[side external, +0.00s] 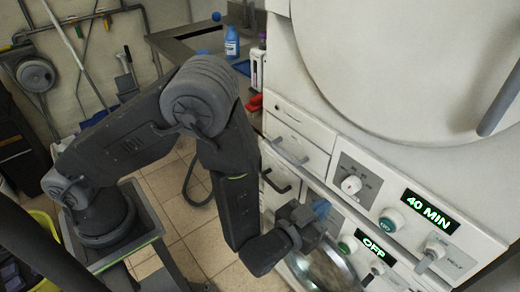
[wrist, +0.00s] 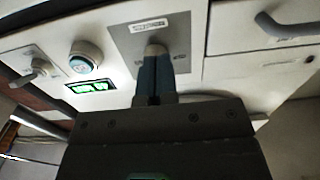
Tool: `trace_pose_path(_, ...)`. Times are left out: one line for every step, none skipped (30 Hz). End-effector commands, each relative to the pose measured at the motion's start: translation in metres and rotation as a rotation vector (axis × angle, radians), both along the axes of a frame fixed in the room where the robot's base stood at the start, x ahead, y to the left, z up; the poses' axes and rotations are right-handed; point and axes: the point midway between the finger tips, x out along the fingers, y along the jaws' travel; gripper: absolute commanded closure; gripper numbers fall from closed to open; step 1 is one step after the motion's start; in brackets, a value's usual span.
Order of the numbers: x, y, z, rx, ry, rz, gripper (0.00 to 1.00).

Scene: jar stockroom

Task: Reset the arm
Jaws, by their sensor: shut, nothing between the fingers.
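My arm reaches across to the front of a large white machine (side external: 300,105). My gripper (side external: 322,208) has blue fingers, which are shut with nothing between them. In the wrist view the closed fingertips (wrist: 157,58) overlap the lower part of a knob (wrist: 155,48) on a grey plate; I cannot tell whether they touch it. In the side view, a round knob (side external: 351,185) shows on the grey plate, up and right of the fingers. A round metal dish-like part (side external: 325,272) lies below my gripper, partly hidden.
The panel has a "40 MIN" display (side external: 429,209), an "OFF" display (side external: 374,249), a green-ringed knob (side external: 390,220) and a lever switch (side external: 432,255). Drawer handles (side external: 290,152) stick out left of the panel. A counter with a blue bottle (side external: 232,42) stands behind. Tiled floor (side external: 205,225) is open below.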

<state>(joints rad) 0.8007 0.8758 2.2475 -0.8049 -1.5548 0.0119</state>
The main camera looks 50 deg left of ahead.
Motion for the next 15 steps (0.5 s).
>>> trace_pose_path(-0.0057,-0.0006,0.0001,0.001,0.001,-0.002,1.0)
trace_pose_path(-0.0082,-0.0008,0.0004,0.001,0.0,-0.002,1.0)
trace_pose_path(-0.0109,-0.001,0.0006,0.001,-0.001,-0.003,1.0)
trace_pose_path(-0.0123,-0.0009,0.0008,0.0,-0.002,-0.003,1.0)
trace_pose_path(-0.0134,-0.0008,0.0009,0.0,-0.002,-0.003,1.0)
trace_pose_path(-0.0143,-0.0006,0.001,0.0,-0.003,-0.002,1.0)
trace_pose_path(-0.0146,-0.0005,0.0011,0.0,-0.003,-0.002,1.0)
trace_pose_path(-0.0147,-0.0005,0.0012,0.0,-0.003,-0.002,1.0)
trace_pose_path(-0.0147,-0.0005,0.0012,0.0,-0.003,-0.002,1.0)
trace_pose_path(-0.0146,-0.0006,0.0012,0.0,-0.003,-0.002,1.0)
trace_pose_path(-0.0146,-0.0006,0.0012,0.0,-0.003,-0.003,1.0)
trace_pose_path(-0.0146,-0.0007,0.0012,0.0,-0.003,-0.003,1.0)
trace_pose_path(-0.0146,-0.0008,0.0013,0.0,-0.003,-0.003,1.0)
trace_pose_path(-0.0143,-0.0007,0.0015,0.0,-0.002,-0.003,1.0)
trace_pose_path(-0.0133,-0.0004,0.0027,-0.004,0.002,-0.003,1.0)
